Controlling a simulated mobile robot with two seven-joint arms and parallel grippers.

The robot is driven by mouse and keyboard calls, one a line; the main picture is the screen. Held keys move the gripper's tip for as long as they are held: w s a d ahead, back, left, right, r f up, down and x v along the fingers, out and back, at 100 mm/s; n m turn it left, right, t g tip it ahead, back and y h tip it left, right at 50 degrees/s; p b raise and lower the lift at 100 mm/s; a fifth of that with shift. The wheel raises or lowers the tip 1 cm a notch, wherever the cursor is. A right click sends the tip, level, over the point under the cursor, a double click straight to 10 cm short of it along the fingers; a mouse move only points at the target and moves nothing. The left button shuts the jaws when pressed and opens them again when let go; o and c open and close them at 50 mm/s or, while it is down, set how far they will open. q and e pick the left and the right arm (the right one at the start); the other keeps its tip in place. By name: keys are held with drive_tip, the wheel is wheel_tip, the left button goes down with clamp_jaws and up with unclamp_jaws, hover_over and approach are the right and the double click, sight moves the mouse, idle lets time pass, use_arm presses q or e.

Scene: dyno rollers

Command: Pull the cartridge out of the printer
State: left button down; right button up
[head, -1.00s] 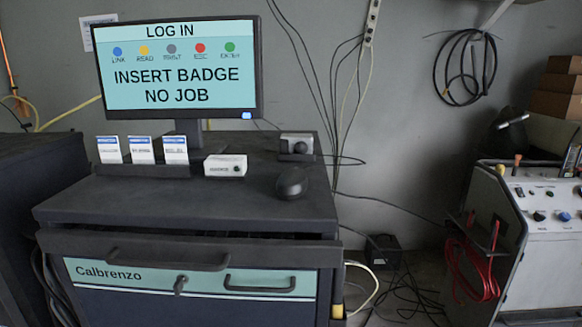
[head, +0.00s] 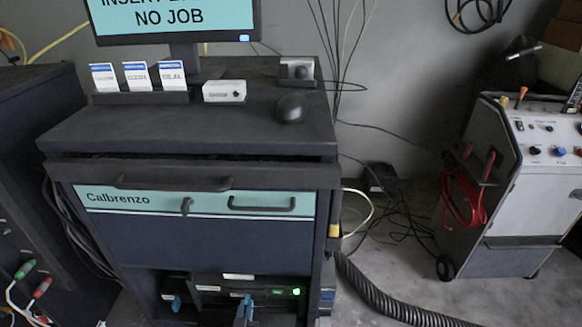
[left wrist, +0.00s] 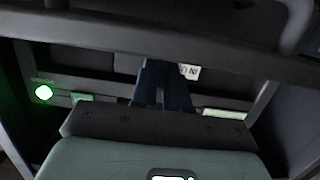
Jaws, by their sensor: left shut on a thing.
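The dark printer (head: 272,303) sits in the open lower bay of the cabinet, with a lit green lamp on its front. My left gripper (head: 244,299) has its blue fingers at the middle of the printer front. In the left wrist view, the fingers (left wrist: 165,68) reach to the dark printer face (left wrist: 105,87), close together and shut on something. It appears to be the cartridge, but the fingers hide it, so how far it sits in the slot cannot be told. My right gripper is not in view.
The cabinet (head: 200,257) has a drawer with handles above the bay, overhanging it. A ribbed hose (head: 385,303) lies on the floor to the right. A wheeled console (head: 530,200) stands farther right. Cables (head: 35,300) hang at the lower left.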

use_arm(q)
drive_tip(key=shift+s+p, duration=0.35)
drive_tip(key=shift+s, duration=0.85)
drive_tip(key=c, duration=1.1)
unclamp_jaws()
drive_tip(key=shift+o, duration=0.2)
drive_tip(key=shift+f, duration=0.1)
